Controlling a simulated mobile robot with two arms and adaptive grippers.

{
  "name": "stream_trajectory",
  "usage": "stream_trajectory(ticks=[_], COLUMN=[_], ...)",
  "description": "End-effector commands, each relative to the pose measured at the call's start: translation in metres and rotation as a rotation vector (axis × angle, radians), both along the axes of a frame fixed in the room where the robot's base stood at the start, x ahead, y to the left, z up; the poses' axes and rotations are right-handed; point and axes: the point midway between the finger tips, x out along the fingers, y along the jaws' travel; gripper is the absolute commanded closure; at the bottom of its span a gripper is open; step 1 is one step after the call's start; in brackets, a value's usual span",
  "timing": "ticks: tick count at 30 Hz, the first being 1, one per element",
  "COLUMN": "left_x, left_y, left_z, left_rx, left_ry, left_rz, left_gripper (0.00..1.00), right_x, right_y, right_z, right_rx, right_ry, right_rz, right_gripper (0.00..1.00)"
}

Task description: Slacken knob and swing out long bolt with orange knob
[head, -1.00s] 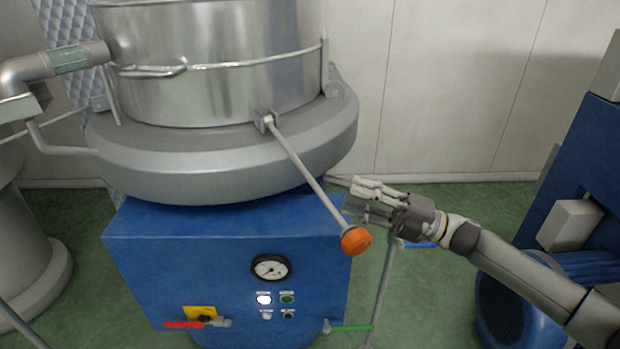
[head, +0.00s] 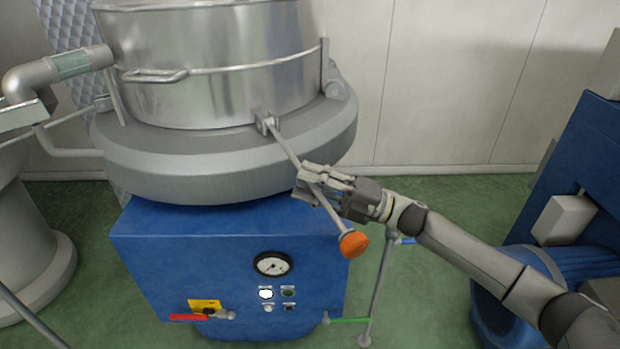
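The long bolt (head: 328,209) is a thin grey rod. It hangs out and down to the right from a bracket (head: 266,123) on the rim of the steel drum, clear of the drum wall. The orange knob (head: 354,243) is at its lower free end. My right gripper (head: 308,182) is at the rod's middle, above the knob, with its fingers on either side of the rod. Whether the fingers are closed on the rod or only around it is hard to tell. My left gripper is not in view.
The blue machine base (head: 190,265) with a gauge (head: 273,264) and a red-handled valve (head: 190,317) stands below the drum. A thin stand with a green handle (head: 348,320) is right of it. Blue machinery (head: 585,170) stands at the right.

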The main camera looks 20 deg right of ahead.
Motion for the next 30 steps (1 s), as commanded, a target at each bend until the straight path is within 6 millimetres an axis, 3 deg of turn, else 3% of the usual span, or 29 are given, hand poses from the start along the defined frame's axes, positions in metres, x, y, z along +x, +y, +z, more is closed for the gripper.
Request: stream_trajectory(ticks=[5,13,23,30], left_x=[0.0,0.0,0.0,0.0], left_y=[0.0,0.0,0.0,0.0], left_z=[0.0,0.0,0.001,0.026], left_rx=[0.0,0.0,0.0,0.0], left_ry=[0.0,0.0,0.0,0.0], left_rz=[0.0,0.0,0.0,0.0], left_gripper=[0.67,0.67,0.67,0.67], right_x=[0.0,0.0,0.0,-0.001], right_y=[0.0,0.0,-0.001,-0.001], right_z=[0.0,0.0,0.0,0.02], right_rx=[0.0,0.0,0.0,-0.012], right_ry=[0.0,0.0,0.002,0.057], right_rz=[-0.001,-0.001,-0.001,-0.002], right_gripper=[0.67,0.99,1.0,1.0])
